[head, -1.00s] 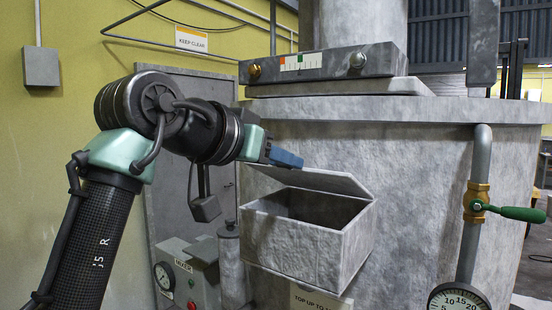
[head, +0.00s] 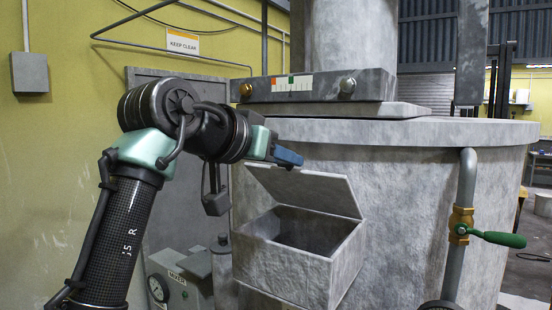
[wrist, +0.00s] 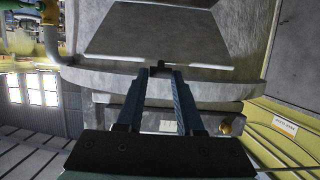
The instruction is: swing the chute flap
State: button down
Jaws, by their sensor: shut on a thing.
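The chute flap (head: 305,188) is a grey stone-like lid on the box-shaped chute (head: 295,265), which sticks out from the big grey vessel. In the head view the flap stands tilted up, and the chute's mouth is open below it. In the wrist view the flap shows as a grey panel (wrist: 158,35). The fingertips (wrist: 160,72) close on a small dark tab at the flap's edge. The tab is mostly hidden in the head view.
A pipe with a green-handled valve (head: 490,238) stands to the right of the chute. A ledge with a coloured scale (head: 300,86) lies above the flap. A grey control box (head: 180,280) stands at lower left. The air in front of the chute is clear.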

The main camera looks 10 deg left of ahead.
jog(key=c, duration=1.6)
grip_release()
jog(key=shift+w+d+r, duration=0.25)
jog(key=shift+w+r, duration=0.4)
jog(key=shift+r, duration=0.15)
jog(key=shift+w+d+r, duration=0.25)
jog(key=shift+w+r, duration=0.3)
jog(key=shift+w, duration=0.05)
jog(key=shift+w+d+r, duration=0.25)
jog(key=shift+w+r, duration=0.15)
jog(key=shift+w, duration=0.35)
jog(key=shift+w+d+r, duration=0.25)
jog(key=shift+w+r, duration=0.15)
jog(key=shift+w, duration=0.35)
jog(key=shift+d, duration=0.1)
jog(key=shift+w+r, duration=0.1)
jog(key=shift+r, duration=0.05)
